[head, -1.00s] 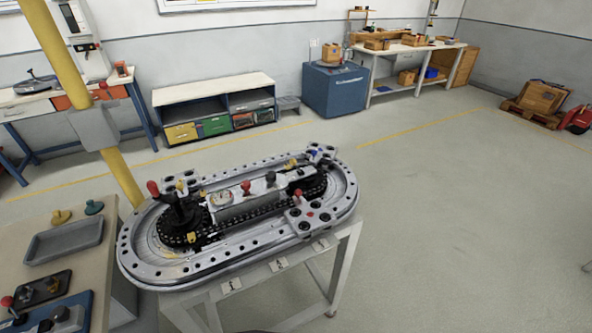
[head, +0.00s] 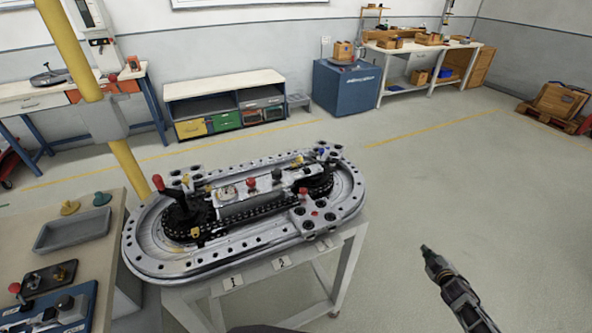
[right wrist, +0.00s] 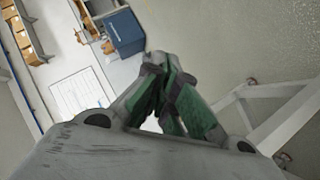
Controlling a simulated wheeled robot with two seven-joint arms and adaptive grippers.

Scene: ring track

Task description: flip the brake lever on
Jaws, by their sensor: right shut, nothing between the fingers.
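The oval ring track (head: 150,263) stands on a light table, with a chain loop and a central control panel inside it. Several levers and knobs rise from it: a red-knobbed lever (head: 158,184) at the left end, a red knob (head: 250,183) and a dark knob (head: 276,175) on the panel, and a red knob (head: 303,191) at the right. I cannot tell which is the brake lever. My right gripper (head: 426,251) is shut and empty, over the floor right of the track, touching nothing. Its closed fingertips show in the right wrist view (right wrist: 153,62). My left gripper is out of view.
A bench with a grey tray (head: 72,231) and more knobs stands at the left. A yellow post (head: 127,170) rises close behind the track's left end. Cabinets and a blue box (head: 347,88) stand by the far wall. Floor right of the track is clear.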

